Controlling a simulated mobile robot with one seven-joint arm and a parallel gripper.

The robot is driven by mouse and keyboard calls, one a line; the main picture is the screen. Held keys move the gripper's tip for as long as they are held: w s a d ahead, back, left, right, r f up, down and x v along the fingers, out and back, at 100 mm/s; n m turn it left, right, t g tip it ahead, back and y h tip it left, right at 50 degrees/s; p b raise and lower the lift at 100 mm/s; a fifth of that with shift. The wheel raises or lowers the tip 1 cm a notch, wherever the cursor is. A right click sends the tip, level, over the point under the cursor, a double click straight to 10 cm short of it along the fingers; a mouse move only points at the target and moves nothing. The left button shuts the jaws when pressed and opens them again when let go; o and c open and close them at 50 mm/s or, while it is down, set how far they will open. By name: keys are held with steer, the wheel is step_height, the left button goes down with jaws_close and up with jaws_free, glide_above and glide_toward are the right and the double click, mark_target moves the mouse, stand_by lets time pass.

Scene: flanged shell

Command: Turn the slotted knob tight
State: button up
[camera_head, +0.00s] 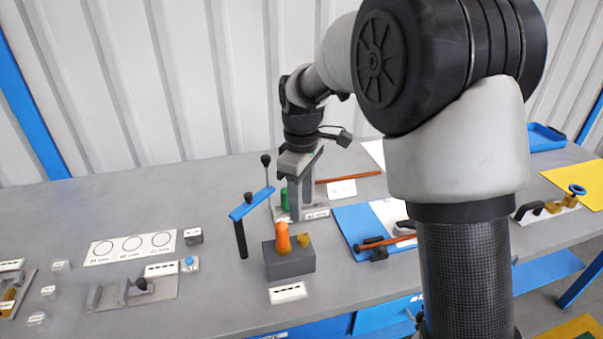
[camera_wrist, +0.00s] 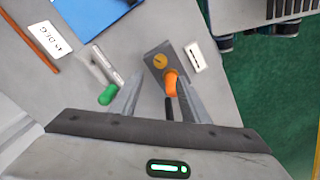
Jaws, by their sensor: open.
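A small brass knob (camera_head: 303,240) sits on top of a dark grey block (camera_head: 289,263) on the bench. In the wrist view the knob (camera_wrist: 159,61) looks round, with a faint dark line across it that may be the slot. An upright orange handle (camera_head: 283,238) stands beside the knob on the same block; it also shows in the wrist view (camera_wrist: 171,80). My gripper (camera_head: 299,208) is open, pointing down behind the block in the head view. In the wrist view the fingers (camera_wrist: 160,78) are apart, with the orange handle showing between them. No contact is visible.
A green handle (camera_wrist: 108,94) is close to the left finger. A blue bar with a black grip (camera_head: 240,232) stands left of the block. A white label (camera_head: 288,293) lies in front. A blue mat (camera_head: 352,226) is right. Bare bench (camera_head: 215,285) is at front left.

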step_height(320, 180, up, 8)
steer(key=shift+p, duration=0.3)
steer(key=s+d+r+m+t+p, duration=0.4)
steer(key=s+d+r+m, duration=0.65)
steer(key=s, duration=0.55)
steer(key=s+d+m+t+p, duration=0.1)
steer(key=s+d+m, duration=0.2)
steer(key=s+d, duration=0.2)
steer(key=shift+s+t+p, duration=0.3)
steer(key=shift+s+p, duration=0.05)
steer(key=shift+s, duration=0.8)
steer(key=shift+r, duration=0.1)
